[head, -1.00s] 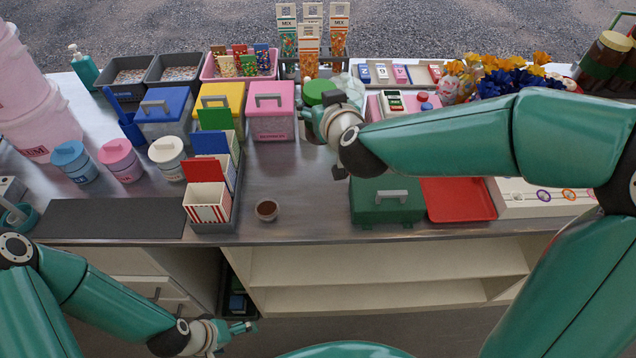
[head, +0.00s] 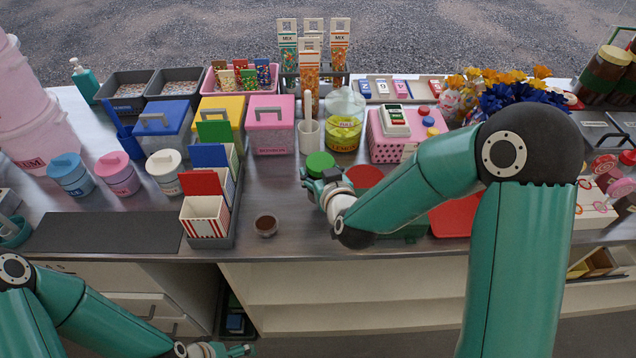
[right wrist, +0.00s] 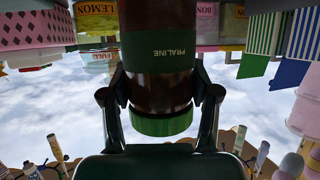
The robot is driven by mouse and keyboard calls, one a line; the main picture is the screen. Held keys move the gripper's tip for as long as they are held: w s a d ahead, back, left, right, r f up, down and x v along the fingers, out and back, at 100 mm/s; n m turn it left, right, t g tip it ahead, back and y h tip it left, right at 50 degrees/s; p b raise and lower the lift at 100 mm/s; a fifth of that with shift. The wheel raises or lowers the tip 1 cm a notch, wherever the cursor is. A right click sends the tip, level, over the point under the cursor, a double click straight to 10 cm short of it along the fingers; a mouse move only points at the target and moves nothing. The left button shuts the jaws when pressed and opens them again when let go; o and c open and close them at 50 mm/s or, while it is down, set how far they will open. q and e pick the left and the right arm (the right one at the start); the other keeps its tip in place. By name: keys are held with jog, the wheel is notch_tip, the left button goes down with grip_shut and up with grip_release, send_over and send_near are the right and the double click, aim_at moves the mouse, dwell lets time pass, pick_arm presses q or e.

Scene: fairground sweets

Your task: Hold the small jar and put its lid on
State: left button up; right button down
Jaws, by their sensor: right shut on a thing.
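My right gripper (head: 322,182) is shut on a dark brown jar with a green lid (head: 320,163). In the right wrist view this jar (right wrist: 158,85) stands between the fingers, with a dark green label reading PRALINE upside down and the green lid at the picture's lower end. In the head view the gripper hides most of its body. A small open container (head: 266,225) with brown contents stands near the counter's front edge, left of the right gripper. My left gripper (head: 236,351) is low at the picture's bottom edge, apart from the counter; its finger gap is unclear.
A lemon jar (head: 343,133) and a white cup (head: 308,136) stand behind the held jar. A red disc (head: 365,177) lies right of it. A grey holder with striped boxes (head: 205,220) stands left of the small container. The dark mat (head: 105,232) is bare.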

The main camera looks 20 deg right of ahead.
jog(key=shift+r, duration=0.1)
jog(key=shift+f, duration=1.95)
jog(key=shift+f, duration=0.1)
jog(key=shift+c, duration=1.3)
grip_release()
